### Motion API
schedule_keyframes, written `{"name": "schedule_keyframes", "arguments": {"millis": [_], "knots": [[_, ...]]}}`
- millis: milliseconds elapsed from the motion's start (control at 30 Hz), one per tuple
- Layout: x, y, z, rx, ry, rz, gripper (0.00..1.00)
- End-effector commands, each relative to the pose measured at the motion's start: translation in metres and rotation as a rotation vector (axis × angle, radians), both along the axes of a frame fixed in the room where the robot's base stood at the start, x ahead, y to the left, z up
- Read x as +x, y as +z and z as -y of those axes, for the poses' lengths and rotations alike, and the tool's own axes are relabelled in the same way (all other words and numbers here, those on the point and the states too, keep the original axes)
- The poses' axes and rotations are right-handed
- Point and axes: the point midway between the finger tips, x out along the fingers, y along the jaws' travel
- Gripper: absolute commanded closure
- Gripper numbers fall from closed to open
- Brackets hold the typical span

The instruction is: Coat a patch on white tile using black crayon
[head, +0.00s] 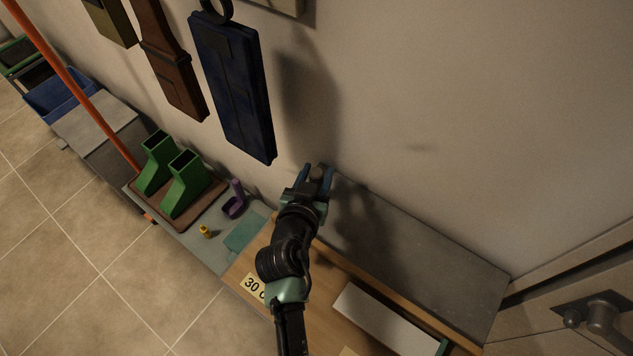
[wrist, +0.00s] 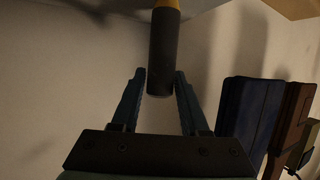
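My gripper (head: 318,172) is held out over the back of the bench, close to the wall. In the wrist view its two blue fingers (wrist: 161,80) stand on either side of a black cylinder with a yellow section, which looks like the black crayon (wrist: 163,55). In the head view the crayon is hard to make out. A white slab, likely the white tile (head: 385,318), lies on the wooden bench top to the lower right, apart from my gripper.
Blue (head: 233,85) and brown (head: 172,65) pieces hang on the wall at left. Green boots (head: 183,185), a purple holder (head: 234,201) and a small yellow item (head: 205,231) stand left of the bench. A grey strip (head: 430,250) along the wall is clear. A door handle (head: 600,315) is at lower right.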

Motion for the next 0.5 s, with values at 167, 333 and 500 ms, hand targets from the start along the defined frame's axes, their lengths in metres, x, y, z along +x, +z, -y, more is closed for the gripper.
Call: {"name": "schedule_keyframes", "arguments": {"millis": [167, 333, 500], "knots": [[-0.0002, 0.0, -0.0001, 0.0, 0.0, 0.0, 0.9], [-0.0003, 0.0, -0.0003, 0.0, 0.0, 0.0, 1.0], [-0.0001, 0.0003, -0.0002, 0.0, 0.001, 0.0, 1.0]]}}
